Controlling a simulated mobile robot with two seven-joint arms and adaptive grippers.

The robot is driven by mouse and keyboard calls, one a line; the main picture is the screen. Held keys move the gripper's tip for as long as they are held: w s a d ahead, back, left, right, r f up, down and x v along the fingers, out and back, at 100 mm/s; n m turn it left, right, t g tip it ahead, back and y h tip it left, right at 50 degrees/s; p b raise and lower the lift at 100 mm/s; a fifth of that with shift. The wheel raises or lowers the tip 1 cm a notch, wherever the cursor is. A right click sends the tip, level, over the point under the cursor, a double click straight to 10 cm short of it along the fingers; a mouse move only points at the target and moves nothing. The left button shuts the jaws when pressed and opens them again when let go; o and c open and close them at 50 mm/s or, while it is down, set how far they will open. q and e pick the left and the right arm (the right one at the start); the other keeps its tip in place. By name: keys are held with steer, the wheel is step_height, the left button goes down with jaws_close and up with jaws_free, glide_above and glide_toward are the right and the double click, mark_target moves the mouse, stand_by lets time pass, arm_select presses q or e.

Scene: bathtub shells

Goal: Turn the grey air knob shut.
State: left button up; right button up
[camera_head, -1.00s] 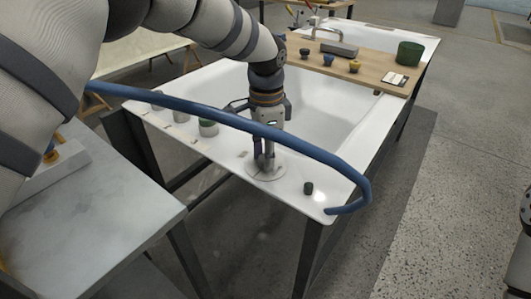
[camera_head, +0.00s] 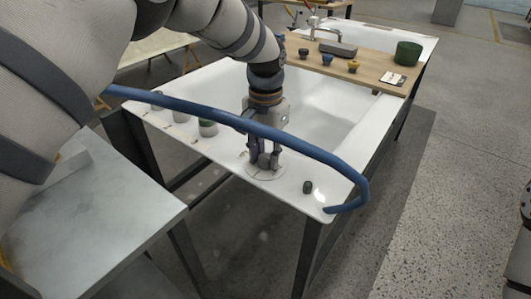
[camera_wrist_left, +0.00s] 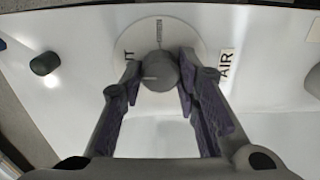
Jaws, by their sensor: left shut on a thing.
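The grey air knob (camera_wrist_left: 161,71) sits on a round white disc (camera_wrist_left: 195,35) on the white tub rim. A short pale line on the knob's top runs toward its left side in the wrist view. Dark lettering ending in "UT" stands on the disc left of the knob, and an "AIR" label (camera_wrist_left: 227,65) lies to its right. My left gripper (camera_wrist_left: 157,75) has its two purple-padded fingers on either side of the knob, shut on it. In the head view my left gripper (camera_head: 264,162) points down at the disc and hides the knob. My right gripper is not in view.
A blue hose (camera_head: 320,152) arcs across the front of the tub (camera_head: 225,93). A small dark peg (camera_head: 307,187) stands right of the disc. Several cups stand on the left rim. A wooden board (camera_head: 375,72) with small pots spans the tub's far part.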

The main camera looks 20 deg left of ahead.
mark_target(266, 157)
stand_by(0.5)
arm_select(q)
steer(key=o, duration=1.2)
steer(key=shift+c, duration=0.2)
step_height(266, 157, up, 12)
steer(key=shift+f, duration=0.1)
